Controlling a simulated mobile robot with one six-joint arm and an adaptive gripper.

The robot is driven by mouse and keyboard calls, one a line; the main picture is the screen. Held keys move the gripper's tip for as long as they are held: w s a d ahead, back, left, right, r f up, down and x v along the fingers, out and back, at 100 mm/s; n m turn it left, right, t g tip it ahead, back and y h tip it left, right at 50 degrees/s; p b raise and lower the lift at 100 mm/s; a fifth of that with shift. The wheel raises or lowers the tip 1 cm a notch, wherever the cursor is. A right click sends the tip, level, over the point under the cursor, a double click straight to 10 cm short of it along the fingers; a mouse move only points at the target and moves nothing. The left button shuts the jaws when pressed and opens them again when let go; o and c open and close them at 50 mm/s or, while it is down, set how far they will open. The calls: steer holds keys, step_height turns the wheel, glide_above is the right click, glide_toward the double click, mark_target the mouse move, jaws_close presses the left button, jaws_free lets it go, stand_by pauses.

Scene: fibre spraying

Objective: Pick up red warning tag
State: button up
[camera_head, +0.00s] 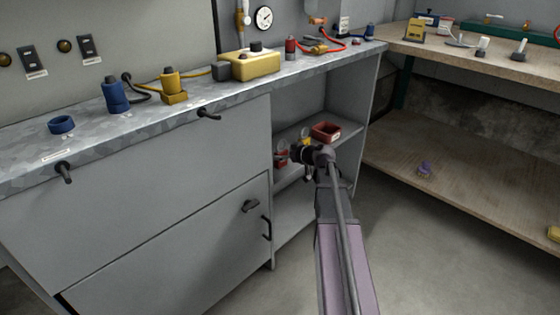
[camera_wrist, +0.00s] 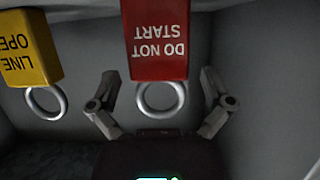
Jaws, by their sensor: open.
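The red warning tag (camera_wrist: 158,40) is in the upper middle of the wrist view, its "DO NOT START" lettering upside down. A pale metal ring (camera_wrist: 143,98) is at its lower end. My gripper (camera_wrist: 160,88) is open, one finger on each side of the ring. No finger visibly touches the ring or the tag. A yellow tag (camera_wrist: 26,50) with "LINE OPE..." lettering and its own ring (camera_wrist: 62,103) is to the left.
A wooden bench (camera_head: 475,60) is at right. The floor between is clear.

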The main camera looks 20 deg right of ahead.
steer(key=shift+x, duration=0.85)
steer(key=c, duration=1.1)
steer(key=shift+r, duration=0.15)
step_height(320, 180, up, 3)
steer(key=p, duration=0.2)
steer(key=shift+p, duration=0.4)
steer(key=s+d, duration=0.1)
steer(key=s, duration=0.4)
steer(key=s+d+r+p, duration=0.1)
steer(key=s, duration=0.4)
steer(key=s+d+p, duration=0.1)
steer(key=s+d, duration=0.1)
steer(key=s, duration=0.3)
steer(key=shift+s+d+r, duration=0.1)
steer(key=shift+s+r, duration=0.2)
steer(key=shift+r, duration=0.05)
